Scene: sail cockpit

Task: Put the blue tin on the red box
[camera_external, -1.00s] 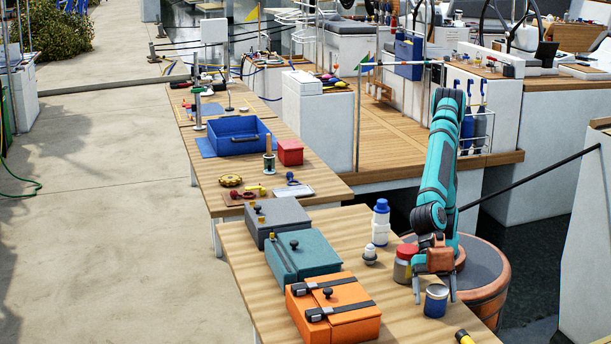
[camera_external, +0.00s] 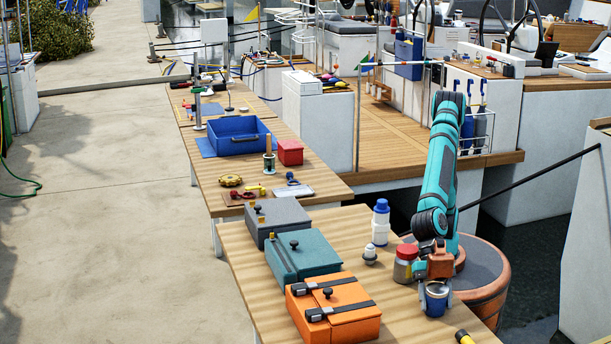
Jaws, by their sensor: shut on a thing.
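The blue tin (camera_external: 435,303) is a short blue can with a pale rim, standing near the front right of the near wooden table. My gripper (camera_external: 435,294) points down with its two fingers around the tin and is shut on it. I cannot tell any gap between the tin and the table. The red box (camera_external: 290,152) is small and sits on the farther table, beside the large blue bin. Its top looks clear.
A red-lidded jar (camera_external: 404,264) stands close left of my gripper. A white bottle with a blue cap (camera_external: 381,222) is behind it. Orange (camera_external: 345,325), teal (camera_external: 318,258) and grey (camera_external: 284,215) cases line the table's left side. A yellow-black tool (camera_external: 464,337) lies in front.

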